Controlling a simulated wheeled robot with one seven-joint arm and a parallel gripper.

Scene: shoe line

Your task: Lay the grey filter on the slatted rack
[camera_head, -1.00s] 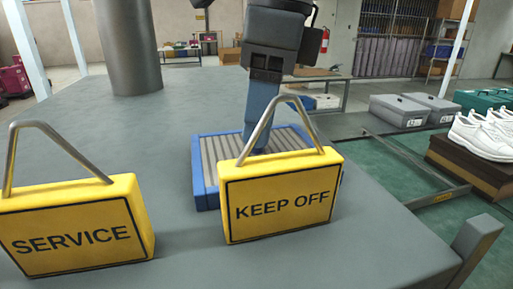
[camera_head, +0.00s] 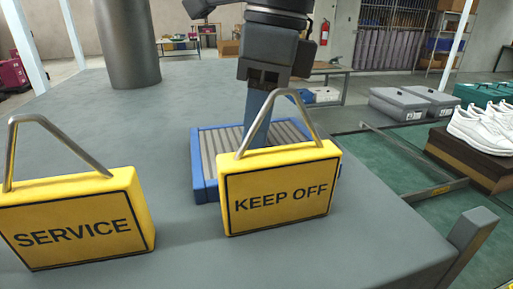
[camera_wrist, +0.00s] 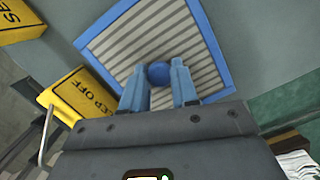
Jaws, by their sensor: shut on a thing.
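A square panel of grey ribs in a blue frame (camera_head: 204,163) lies flat behind the KEEP OFF sign. In the wrist view it fills the upper middle, its grey ribbed face (camera_wrist: 125,42) showing. I cannot tell which of this is the grey filter and which the slatted rack; no second panel shows apart from it. My gripper (camera_wrist: 160,70) points down over the panel and is shut on a round blue knob (camera_wrist: 158,75), near the panel's middle. In the head view my gripper (camera_head: 254,138) stands above the panel, its fingertips partly hidden by the sign.
A yellow KEEP OFF sign (camera_head: 280,193) stands just in front of the panel, its metal loop close to my gripper. A yellow SERVICE sign (camera_head: 75,225) stands front left. A grey column (camera_head: 127,45) rises behind left. The tabletop between column and panel is clear.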

